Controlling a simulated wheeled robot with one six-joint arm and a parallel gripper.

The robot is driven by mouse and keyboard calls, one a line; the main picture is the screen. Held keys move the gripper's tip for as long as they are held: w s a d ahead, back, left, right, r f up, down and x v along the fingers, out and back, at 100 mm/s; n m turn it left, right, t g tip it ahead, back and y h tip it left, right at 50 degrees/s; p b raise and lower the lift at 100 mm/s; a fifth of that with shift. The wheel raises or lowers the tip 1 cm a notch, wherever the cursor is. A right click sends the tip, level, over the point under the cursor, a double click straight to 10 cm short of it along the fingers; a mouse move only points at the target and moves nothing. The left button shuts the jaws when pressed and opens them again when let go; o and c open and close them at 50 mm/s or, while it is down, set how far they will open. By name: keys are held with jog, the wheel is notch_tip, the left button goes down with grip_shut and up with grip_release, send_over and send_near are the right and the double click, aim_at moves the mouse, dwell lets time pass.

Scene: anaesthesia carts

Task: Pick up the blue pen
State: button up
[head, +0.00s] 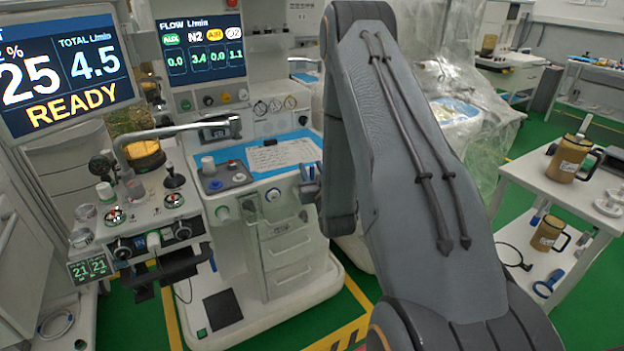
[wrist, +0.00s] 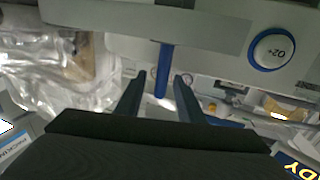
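The blue pen (wrist: 163,72) is a slim blue stick in the wrist view, standing out from the pale edge of the anaesthesia cart. My gripper (wrist: 160,82) is open, with one dark finger on each side of the pen's lower part. Gaps show between the pen and both fingers. In the head view my gripper (head: 309,186) is at the right front edge of the cart's worktop, largely hidden by my arm. I cannot make out the pen clearly there.
A round O2+ button (wrist: 272,49) with a blue ring is near the pen on the cart's front. A paper sheet (head: 283,155) lies on the blue worktop. Clear plastic sheeting (head: 462,75) hangs behind my arm. A white table (head: 567,187) with brown jugs stands at the right.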

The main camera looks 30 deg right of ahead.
aim_at(309, 163)
jog(key=shift+p+x, duration=0.4)
jog(key=shift+x, duration=1.35)
grip_shut()
jog(key=shift+r, duration=0.1)
